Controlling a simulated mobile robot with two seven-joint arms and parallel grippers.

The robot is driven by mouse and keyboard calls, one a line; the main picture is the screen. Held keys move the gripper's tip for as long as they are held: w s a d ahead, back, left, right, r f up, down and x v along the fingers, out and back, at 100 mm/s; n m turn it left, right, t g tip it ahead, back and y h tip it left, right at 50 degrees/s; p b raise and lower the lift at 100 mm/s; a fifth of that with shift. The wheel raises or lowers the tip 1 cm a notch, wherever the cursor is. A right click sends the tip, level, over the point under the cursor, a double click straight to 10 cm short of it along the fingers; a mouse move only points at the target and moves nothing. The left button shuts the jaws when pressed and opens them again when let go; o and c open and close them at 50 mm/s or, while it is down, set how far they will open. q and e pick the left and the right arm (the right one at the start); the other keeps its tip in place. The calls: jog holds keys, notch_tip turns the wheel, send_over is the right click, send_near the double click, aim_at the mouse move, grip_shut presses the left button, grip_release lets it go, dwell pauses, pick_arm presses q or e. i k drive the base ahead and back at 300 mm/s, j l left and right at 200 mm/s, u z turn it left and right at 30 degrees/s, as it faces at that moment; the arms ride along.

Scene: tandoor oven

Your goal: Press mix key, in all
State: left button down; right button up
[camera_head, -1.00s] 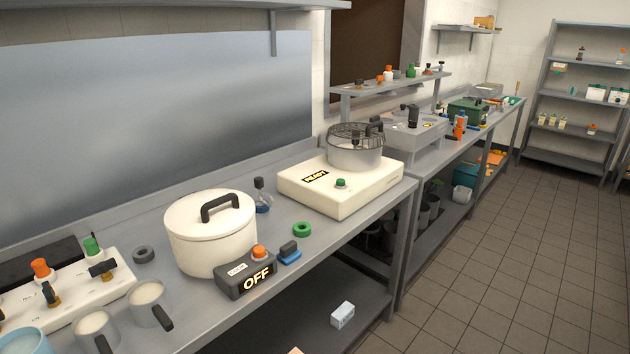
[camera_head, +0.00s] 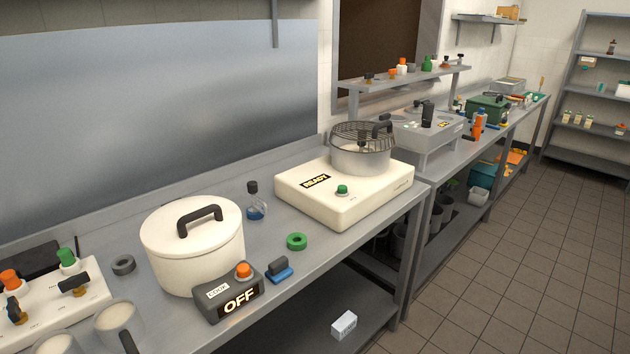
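No key labelled mix can be made out. A dark control box (camera_head: 228,292) marked COOK shows OFF and has an orange button (camera_head: 244,270) on top. It stands in front of a white lidded pot (camera_head: 192,245). A white unit (camera_head: 345,196) reading READY has a green button (camera_head: 342,189) and carries a pan with a wire basket (camera_head: 362,150). A white panel (camera_head: 60,310) at lower left bears orange and green knobs and dark handles; its lettering is unreadable. Neither of my grippers is in view.
A green ring (camera_head: 297,241), a grey ring (camera_head: 123,264), a blue stamp-like block (camera_head: 279,270) and a small flask (camera_head: 255,203) lie on the steel counter. Mugs (camera_head: 118,322) stand at the front left. The tiled floor (camera_head: 500,240) at right is clear.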

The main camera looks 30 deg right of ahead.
aim_at(341, 189)
jog(key=i+l+u, duration=0.2)
jog(key=l, duration=0.25)
jog(key=l+u, duration=0.2)
jog(key=l, duration=0.2)
jog(key=i+l, duration=0.1)
jog(key=l, duration=0.45)
jog(key=i+l, duration=0.1)
jog(key=l, duration=0.4)
jog(key=i+l+u, duration=0.1)
jog(key=l, duration=0.45)
jog(key=i+l, duration=0.1)
jog(key=l, duration=0.45)
